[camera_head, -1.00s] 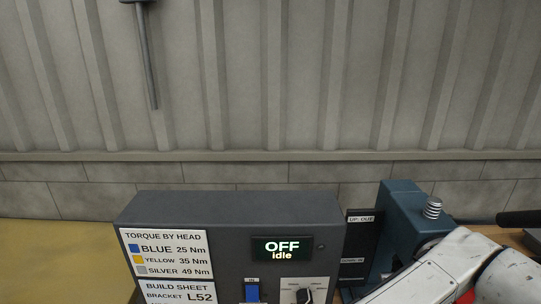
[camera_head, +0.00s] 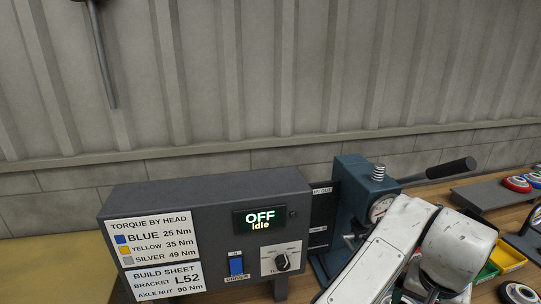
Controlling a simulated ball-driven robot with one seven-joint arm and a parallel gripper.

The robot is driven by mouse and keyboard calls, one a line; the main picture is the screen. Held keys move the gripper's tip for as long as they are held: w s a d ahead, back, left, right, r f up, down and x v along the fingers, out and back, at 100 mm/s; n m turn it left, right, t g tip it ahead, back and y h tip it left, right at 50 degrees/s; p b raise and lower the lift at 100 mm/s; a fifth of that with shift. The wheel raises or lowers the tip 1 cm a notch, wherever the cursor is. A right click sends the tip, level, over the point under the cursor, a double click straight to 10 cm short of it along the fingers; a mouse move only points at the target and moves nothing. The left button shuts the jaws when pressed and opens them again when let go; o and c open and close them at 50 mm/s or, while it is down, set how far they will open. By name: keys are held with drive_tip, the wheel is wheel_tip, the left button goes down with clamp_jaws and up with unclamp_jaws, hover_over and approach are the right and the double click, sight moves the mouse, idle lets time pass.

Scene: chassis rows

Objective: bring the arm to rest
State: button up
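My arm (camera_head: 402,246) shows at the lower right as white, scuffed links. It stands in front of the bench, partly covering the blue press-like machine (camera_head: 352,192). My gripper is not visible in this view, so whether it is open or shut is hidden.
A dark grey control box (camera_head: 215,191) reads "OFF Idle", with a blue switch (camera_head: 236,265) and a knob (camera_head: 282,262). The blue machine has a gauge and a black-handled lever (camera_head: 450,169). Green and yellow bins (camera_head: 508,255) and coloured round parts (camera_head: 517,184) lie at right.

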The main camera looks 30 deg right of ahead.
drive_tip(key=w+d+r+n+t+h, duration=0.3)
drive_tip(key=w+d+r+n+h, duration=0.1)
drive_tip(key=w+d+r+h, duration=0.15)
drive_tip(key=s+a+f+n+t+y, duration=0.15)
drive_tip(key=a+f+n+y, duration=0.3)
drive_tip(key=a+f, duration=0.6)
drive_tip(key=s+a+f+n+g+y, duration=0.15)
drive_tip(key=a+f+n+y, duration=0.3)
drive_tip(key=a+f, duration=0.6)
drive_tip(key=s+f+g+h, duration=0.1)
drive_tip(key=s+f+g, duration=0.2)
drive_tip(key=s, duration=0.8)
drive_tip(key=shift+d+f+m, duration=0.15)
drive_tip(key=shift+f+m, duration=0.15)
drive_tip(key=shift+f, duration=0.5)
